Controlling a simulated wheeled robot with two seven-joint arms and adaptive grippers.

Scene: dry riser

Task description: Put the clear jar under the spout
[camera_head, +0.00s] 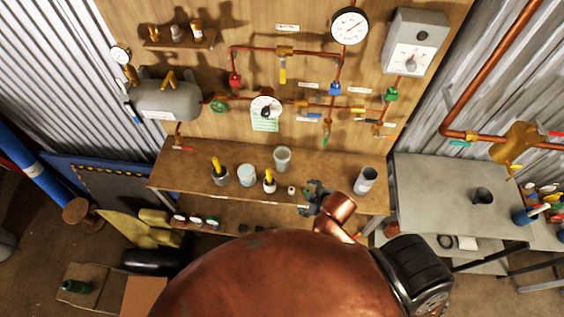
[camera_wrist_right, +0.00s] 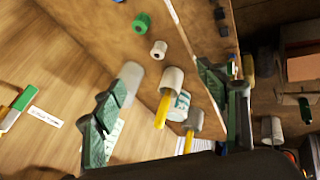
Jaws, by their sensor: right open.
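A see-through, greyish jar (camera_head: 282,159), which I take for the clear jar, stands upright at the back of the wooden bench. In the right wrist view what looks like the same jar (camera_wrist_right: 130,76) is beyond the left fingertip. My right gripper (camera_head: 312,192) is open and empty over the bench, to the right of the jar and apart from it. Its two green-padded fingers (camera_wrist_right: 160,80) show spread in the right wrist view. A pipe end with a red handle (camera_head: 180,147) hangs at the left of the board; I cannot tell whether it is the spout. My left gripper is out of view.
A grey cup (camera_head: 366,180) stands at right. Pipes and valves cover the board behind.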

